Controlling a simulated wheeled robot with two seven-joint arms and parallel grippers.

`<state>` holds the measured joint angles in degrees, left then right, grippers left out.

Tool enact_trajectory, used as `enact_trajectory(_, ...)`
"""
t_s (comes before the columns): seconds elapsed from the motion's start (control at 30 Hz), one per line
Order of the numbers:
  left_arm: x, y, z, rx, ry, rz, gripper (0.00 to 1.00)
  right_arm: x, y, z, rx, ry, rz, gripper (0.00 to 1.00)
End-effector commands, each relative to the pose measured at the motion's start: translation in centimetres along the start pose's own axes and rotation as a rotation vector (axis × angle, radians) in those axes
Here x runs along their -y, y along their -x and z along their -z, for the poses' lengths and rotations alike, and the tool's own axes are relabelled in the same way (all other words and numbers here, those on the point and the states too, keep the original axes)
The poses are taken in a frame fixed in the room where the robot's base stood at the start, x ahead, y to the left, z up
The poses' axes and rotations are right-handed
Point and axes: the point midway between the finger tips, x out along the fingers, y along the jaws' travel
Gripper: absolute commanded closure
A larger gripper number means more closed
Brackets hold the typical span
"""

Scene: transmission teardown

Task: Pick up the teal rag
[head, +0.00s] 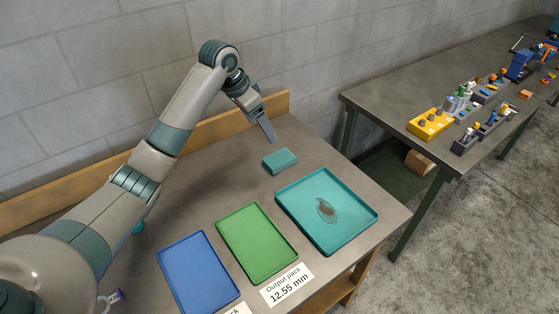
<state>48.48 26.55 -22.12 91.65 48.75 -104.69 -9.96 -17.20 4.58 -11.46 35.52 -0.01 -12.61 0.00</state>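The teal rag (280,161) looks like a small folded block and lies on the workbench, just behind the teal tray. My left gripper (268,132) points down above the bench, a little behind and to the left of the rag, apart from it. Its fingers are seen from the side and overlap, so the gap between them cannot be made out. Nothing is visibly held in it. My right gripper is not in view.
A teal tray (364,208) with a brown oily patch, a green tray (256,243) and a blue tray (198,272) lie in front. An output pack label (287,285) is beside them. A wooden ledge (190,143) runs behind. A second bench (400,103) with parts stands at right.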

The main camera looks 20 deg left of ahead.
Motion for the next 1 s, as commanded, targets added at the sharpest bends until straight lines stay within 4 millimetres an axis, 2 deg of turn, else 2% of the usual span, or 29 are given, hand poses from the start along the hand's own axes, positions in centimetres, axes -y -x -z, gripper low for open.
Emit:
enact_trajectory(0.27,-0.1,-2.9,0.0,0.004,0.002,-0.003,0.27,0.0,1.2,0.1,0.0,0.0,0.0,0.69)
enact_trajectory(0.7,0.0,-10.4,0.0,0.003,0.001,-0.002,0.27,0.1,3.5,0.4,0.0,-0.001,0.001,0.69)
enact_trajectory(0.83,0.0,-11.6,0.0,0.001,0.0,-0.002,0.27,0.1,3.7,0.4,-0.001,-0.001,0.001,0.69)
enact_trajectory(1.0,0.1,-12.1,0.0,0.0,-0.001,0.0,0.27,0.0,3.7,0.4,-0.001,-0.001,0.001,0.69)
